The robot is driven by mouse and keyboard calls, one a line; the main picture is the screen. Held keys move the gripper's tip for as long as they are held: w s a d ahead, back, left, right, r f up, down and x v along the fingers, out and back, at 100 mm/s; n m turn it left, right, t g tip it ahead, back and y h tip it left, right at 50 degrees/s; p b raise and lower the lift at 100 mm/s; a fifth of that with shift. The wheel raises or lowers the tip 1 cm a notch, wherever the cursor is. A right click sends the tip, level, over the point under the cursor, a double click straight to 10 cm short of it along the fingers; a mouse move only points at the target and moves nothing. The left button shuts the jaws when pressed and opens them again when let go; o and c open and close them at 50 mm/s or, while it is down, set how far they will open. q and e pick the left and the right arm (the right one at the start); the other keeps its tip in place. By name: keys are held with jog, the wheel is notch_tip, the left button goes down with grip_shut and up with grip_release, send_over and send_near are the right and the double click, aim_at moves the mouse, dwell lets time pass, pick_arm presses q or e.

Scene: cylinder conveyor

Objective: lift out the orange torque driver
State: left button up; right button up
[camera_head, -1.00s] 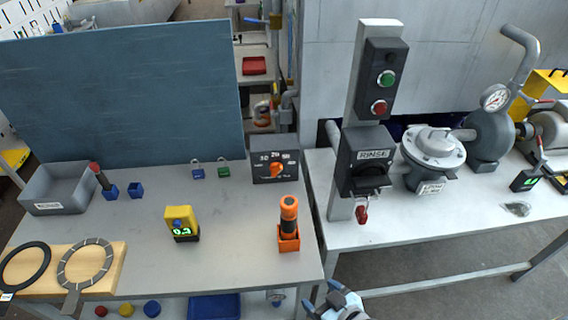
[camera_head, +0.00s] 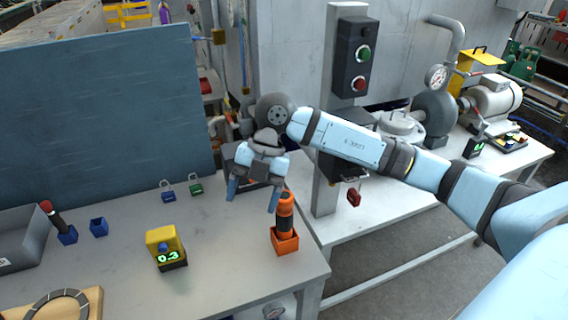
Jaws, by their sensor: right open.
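The orange torque driver (camera_head: 285,212) stands upright in an orange square holder (camera_head: 285,241) near the right edge of the left table. It has an orange top and a dark band. My right gripper (camera_head: 253,203) hangs with its fingers pointing down, just left of and above the driver's top. Its two blue fingers are apart and nothing is between them. The right finger shows close to the driver's top; I cannot tell whether they touch. My left gripper is out of view.
A yellow device with a green display (camera_head: 166,249) stands left of the holder. A dark dial box (camera_head: 236,160) is partly hidden behind my gripper. Blue (camera_head: 168,192) and green (camera_head: 196,185) padlocks lie near the blue panel (camera_head: 100,120). The table's middle (camera_head: 215,235) is clear.

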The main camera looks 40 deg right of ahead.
aim_at(284, 195)
jog(key=w+d+r+m+t+h, duration=0.25)
jog(key=d+m+h, duration=0.2)
jog(key=d, duration=0.55)
jog(key=shift+n+g+h, duration=0.25)
jog(key=shift+n+h, duration=0.2)
jog(key=f, duration=1.2)
jog(key=shift+w+a+f, duration=0.25)
jog(key=shift+f, duration=0.1)
jog(key=shift+c, duration=0.2)
jog(key=shift+r, duration=0.1)
jog(key=c, duration=1.1)
